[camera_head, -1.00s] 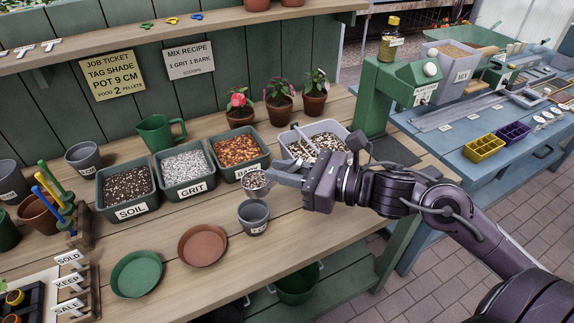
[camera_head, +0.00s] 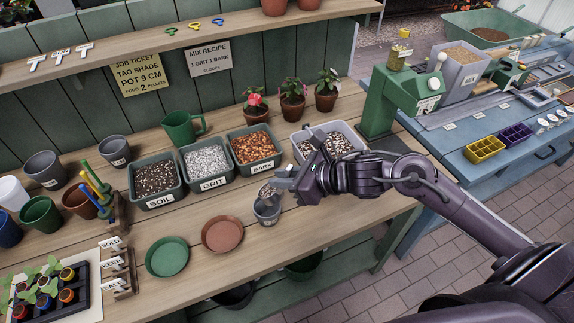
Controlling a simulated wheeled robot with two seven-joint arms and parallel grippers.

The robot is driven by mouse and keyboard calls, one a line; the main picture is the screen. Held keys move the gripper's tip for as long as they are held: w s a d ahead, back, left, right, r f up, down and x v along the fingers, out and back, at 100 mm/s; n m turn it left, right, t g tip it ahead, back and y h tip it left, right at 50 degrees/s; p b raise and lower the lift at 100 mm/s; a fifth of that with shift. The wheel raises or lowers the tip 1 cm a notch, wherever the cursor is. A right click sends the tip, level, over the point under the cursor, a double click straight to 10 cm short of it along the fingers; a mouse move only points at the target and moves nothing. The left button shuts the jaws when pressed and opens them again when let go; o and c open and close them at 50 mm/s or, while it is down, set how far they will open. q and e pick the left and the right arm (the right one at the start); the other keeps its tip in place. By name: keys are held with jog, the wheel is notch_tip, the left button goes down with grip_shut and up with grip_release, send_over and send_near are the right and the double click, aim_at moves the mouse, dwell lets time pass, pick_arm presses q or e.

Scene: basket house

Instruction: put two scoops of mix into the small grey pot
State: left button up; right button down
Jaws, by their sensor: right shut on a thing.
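The small grey pot (camera_head: 267,212) stands on the wooden bench in front of the bark tub. My right gripper (camera_head: 288,180) is shut on a scoop (camera_head: 268,191), which is right above the pot's mouth and looks tilted down toward it. Speckled mix shows at the scoop. How much mix is in the pot is hidden by the scoop. A pale grey tub (camera_head: 357,137) of speckled mix stands behind my right gripper, which partly covers it. My left gripper is not in view.
Tubs of soil (camera_head: 155,178), grit (camera_head: 206,161) and bark (camera_head: 254,148) stand in a row behind the pot. A brown saucer (camera_head: 222,234) and a green saucer (camera_head: 167,257) lie to the left. Potted flowers (camera_head: 292,97) and a green machine (camera_head: 385,100) stand behind.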

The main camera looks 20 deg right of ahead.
jog(key=w+a+g+h+p, duration=0.1)
jog(key=p, duration=0.2)
jog(key=w+a+g+h+p, duration=0.1)
jog(key=g+p, duration=0.1)
jog(key=p, duration=0.1)
jog(key=w+a+g+h+p, duration=0.1)
jog(key=w+h+p, duration=0.1)
jog(key=shift+a+r+g+p, duration=0.2)
jog(key=shift+g+p, duration=0.2)
jog(key=shift+w+a+g+h, duration=0.1)
jog(key=shift+a+g+h, duration=0.05)
jog(key=shift+g+h, duration=0.2)
dwell(0.7)
